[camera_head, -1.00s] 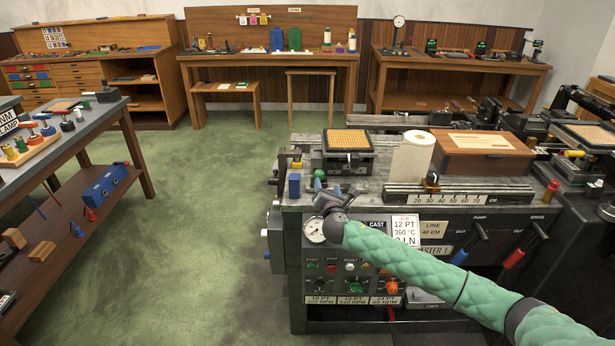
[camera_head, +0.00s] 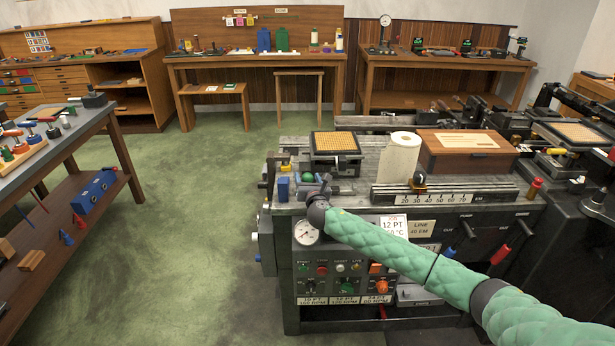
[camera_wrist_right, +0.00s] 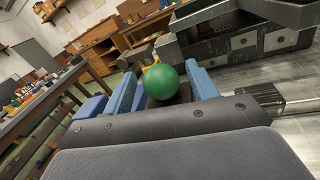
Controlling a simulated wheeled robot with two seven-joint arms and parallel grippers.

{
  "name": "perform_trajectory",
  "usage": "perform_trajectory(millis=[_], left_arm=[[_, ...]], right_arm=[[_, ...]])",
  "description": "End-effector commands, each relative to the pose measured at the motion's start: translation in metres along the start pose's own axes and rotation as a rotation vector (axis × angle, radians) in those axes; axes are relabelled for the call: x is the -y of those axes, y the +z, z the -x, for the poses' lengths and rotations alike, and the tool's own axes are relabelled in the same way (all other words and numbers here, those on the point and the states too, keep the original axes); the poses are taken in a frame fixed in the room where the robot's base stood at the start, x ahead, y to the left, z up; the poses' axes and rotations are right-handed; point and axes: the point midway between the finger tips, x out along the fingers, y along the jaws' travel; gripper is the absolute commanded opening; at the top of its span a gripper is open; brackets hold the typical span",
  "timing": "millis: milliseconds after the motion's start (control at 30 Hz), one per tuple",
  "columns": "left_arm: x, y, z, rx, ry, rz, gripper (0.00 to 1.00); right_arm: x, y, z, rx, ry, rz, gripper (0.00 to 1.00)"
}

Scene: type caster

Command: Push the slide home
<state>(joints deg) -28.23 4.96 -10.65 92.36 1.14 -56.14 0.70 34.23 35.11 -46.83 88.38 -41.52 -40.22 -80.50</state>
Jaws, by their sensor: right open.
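A green ball knob (camera_head: 307,177) stands at the near left corner of the caster's bench top. I take it as the handle of the slide; the slide's own body is hard to make out. My right gripper (camera_head: 314,188) is at the knob from the near side, open. In the right wrist view the green knob (camera_wrist_right: 161,82) shows between the two blue fingers, with a gap visible on at least the right side. I cannot tell whether either finger touches it. A yellow piece shows just behind the knob. My left gripper is not in view.
A gridded plate (camera_head: 335,143), a paper roll (camera_head: 399,154) and a wooden box (camera_head: 470,152) sit on the bench top. Green floor is clear to the left.

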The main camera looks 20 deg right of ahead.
Motion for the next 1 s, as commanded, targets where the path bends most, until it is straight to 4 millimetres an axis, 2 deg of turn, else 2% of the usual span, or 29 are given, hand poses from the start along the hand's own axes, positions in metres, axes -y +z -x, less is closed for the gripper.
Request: perform_trajectory(millis=[100,367,400,700,867,1000], left_arm=[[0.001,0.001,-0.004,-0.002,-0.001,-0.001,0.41],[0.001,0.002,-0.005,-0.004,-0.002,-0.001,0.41],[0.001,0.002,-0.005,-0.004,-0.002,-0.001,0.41],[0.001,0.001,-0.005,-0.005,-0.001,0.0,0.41],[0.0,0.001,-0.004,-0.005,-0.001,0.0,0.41],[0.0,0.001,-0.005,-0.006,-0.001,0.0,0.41]], right_arm=[[0.0,0.001,-0.006,0.0,0.0,0.0,0.58],[0.0,0.0,-0.007,0.0,0.0,0.0,0.58],[0.0,0.0,-0.007,0.0,0.0,0.0,0.56],[0.0,0.0,-0.007,-0.001,0.0,0.0,0.0],[0.008,0.001,-0.006,-0.001,-0.001,0.001,0.0],[0.037,0.005,0.0,-0.003,-0.005,0.002,0.0]])
